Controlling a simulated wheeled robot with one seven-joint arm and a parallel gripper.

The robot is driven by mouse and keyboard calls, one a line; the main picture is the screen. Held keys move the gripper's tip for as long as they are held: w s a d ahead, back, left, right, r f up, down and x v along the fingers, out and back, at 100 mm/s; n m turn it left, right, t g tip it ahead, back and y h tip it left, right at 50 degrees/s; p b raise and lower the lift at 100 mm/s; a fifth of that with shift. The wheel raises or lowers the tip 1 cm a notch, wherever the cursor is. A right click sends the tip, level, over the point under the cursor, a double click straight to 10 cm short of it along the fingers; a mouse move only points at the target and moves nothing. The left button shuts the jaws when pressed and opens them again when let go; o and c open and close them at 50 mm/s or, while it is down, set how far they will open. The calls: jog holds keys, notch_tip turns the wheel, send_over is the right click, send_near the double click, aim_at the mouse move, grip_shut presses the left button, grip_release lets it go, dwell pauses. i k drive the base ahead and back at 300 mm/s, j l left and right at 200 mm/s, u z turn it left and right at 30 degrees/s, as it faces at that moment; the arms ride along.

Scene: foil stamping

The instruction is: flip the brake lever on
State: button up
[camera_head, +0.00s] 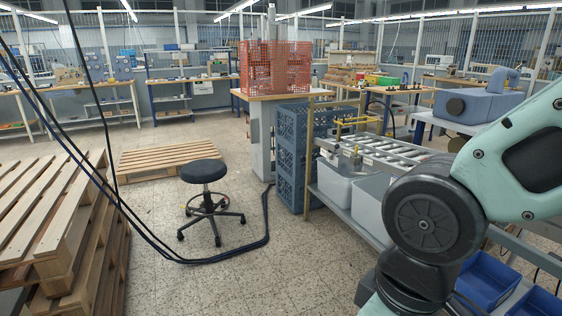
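I cannot make out a brake lever for certain in the head view. A post-like machine (271,22) rises behind an orange mesh guard (256,68) on a wooden-topped bench (282,95) at the middle back. A roller conveyor (385,150) lies to the right of it, with small yellow bars at its far end and a small upright fitting on its near side, too small to identify. My pale green and dark arm fills the right foreground and hides part of the conveyor. My gripper is outside the view.
A black stool (203,172) stands on open floor at the centre left. Dark cables hang down and loop across the floor. Pallets are stacked at left (40,220), with another (165,160) lying behind. Blue crates (292,150) and grey bins (372,205) stand by the conveyor.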

aim_at(336, 146)
jog(key=i+z, duration=0.1)
jog(key=i, duration=0.4)
jog(key=i+z, duration=0.1)
jog(key=i, duration=0.4)
jog(key=i+j+z, duration=0.15)
jog(key=i, duration=0.3)
jog(key=i+j+z, duration=0.1)
jog(key=i, duration=0.4)
jog(key=i+j+z, duration=0.1)
jog(key=i+j, duration=0.15)
jog(key=i, duration=0.25)
